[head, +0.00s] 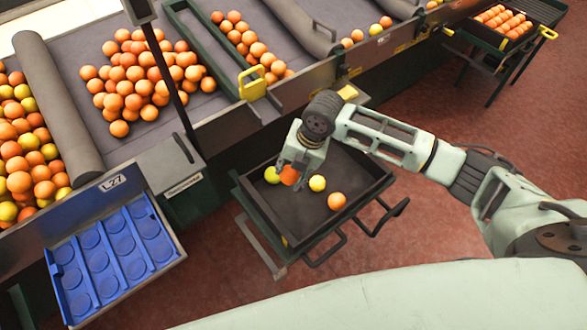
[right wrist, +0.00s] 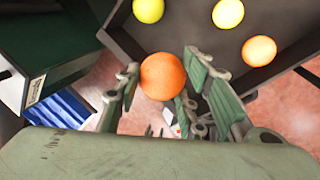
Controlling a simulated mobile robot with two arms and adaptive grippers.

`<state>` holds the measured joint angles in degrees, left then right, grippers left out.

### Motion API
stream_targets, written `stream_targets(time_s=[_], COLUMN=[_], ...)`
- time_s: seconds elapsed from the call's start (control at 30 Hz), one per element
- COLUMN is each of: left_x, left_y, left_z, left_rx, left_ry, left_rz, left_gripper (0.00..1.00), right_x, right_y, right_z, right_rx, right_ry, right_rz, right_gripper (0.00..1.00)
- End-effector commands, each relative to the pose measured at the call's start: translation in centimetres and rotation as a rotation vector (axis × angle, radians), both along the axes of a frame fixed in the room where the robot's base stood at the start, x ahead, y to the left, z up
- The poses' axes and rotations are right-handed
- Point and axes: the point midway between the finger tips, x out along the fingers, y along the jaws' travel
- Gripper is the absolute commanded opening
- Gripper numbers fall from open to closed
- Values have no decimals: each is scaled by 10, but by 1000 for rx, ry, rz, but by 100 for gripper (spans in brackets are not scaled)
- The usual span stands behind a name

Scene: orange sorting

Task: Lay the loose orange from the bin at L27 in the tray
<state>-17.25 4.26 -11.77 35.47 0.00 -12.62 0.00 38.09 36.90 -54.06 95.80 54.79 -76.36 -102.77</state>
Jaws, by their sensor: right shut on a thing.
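My right gripper (head: 293,166) is shut on an orange (head: 289,176), held up above the bin's far left part in the head view. The dark bin (head: 262,208) holds a yellow-green fruit (head: 272,175), a yellow fruit (head: 317,183) and another orange (head: 337,201). The blue tray (head: 72,262), below the L27 label (head: 112,183), has round pockets that look empty. A blue part of it shows in the right wrist view (right wrist: 60,108). My left gripper is not in view.
A grey conveyor (head: 85,55) with heaped oranges runs along the back. A filled crate (head: 490,40) is at the far right. Red floor is open at right.

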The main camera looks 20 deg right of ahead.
Motion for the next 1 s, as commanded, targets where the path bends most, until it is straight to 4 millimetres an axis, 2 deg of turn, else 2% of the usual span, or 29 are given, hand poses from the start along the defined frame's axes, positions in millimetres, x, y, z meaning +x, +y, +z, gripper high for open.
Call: stream_targets(time_s=[0.2,0.47,1.0], left_x=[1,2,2], left_y=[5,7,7], left_z=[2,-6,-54], left_rx=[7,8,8], left_ry=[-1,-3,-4], left_rz=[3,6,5], left_gripper=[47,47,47], right_x=[2,3,2], right_y=[-7,-7,-7], right_z=[-12,-22,-74], right_rx=[0,0,-1], right_ry=[-1,-1,-3], right_rz=[124,141,140], right_gripper=[9,9,9])
